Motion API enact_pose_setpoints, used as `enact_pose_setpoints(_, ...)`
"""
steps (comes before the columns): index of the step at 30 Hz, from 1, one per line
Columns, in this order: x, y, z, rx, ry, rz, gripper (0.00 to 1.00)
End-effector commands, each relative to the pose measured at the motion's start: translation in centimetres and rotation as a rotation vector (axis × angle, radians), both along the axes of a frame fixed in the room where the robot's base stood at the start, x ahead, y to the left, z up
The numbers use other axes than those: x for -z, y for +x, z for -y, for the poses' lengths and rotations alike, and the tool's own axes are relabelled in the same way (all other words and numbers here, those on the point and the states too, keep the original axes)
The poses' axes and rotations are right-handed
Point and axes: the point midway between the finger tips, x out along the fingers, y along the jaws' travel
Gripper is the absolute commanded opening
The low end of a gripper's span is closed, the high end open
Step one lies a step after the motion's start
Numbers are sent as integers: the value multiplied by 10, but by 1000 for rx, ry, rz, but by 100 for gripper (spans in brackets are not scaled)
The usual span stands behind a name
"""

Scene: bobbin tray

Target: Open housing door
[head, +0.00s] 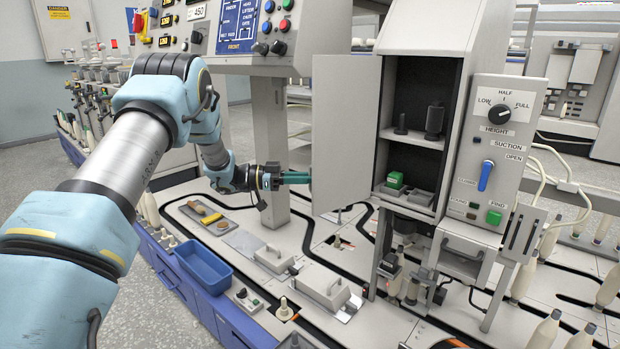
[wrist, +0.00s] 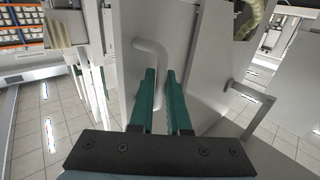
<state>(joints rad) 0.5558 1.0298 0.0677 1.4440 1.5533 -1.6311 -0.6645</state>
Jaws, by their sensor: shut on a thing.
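The light grey housing door (head: 345,130) stands swung open to the left of the housing (head: 452,60), and its dark inside with shelves shows. My gripper (head: 308,178) is at the door's left edge in the head view. In the wrist view, my gripper (wrist: 160,80) has its green fingers around the pale bent handle (wrist: 152,48) on the door panel (wrist: 180,30), shut on its lower leg. The handle is hidden in the head view.
A control panel with a knob and a blue lever (head: 486,176) is right of the opening. A blue bin (head: 205,265) and a tray with tools (head: 205,215) lie on the bench in front. A grey post (head: 270,140) stands close behind my gripper.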

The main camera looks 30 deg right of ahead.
Motion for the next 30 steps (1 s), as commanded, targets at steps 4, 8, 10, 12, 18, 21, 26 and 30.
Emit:
enact_pose_setpoints(4,-1,0,1,0,-1,-1,0)
enact_pose_setpoints(8,-1,0,1,0,-1,-1,0)
enact_pose_setpoints(10,-1,0,1,0,-1,-1,0)
enact_pose_setpoints(12,-1,0,1,0,-1,-1,0)
enact_pose_setpoints(18,0,0,1,0,0,0,27)
enact_pose_setpoints(21,0,0,0,0,0,0,27)
enact_pose_setpoints(26,0,2,-3,-1,0,0,27)
enact_pose_setpoints(30,1,13,-19,-3,0,0,27)
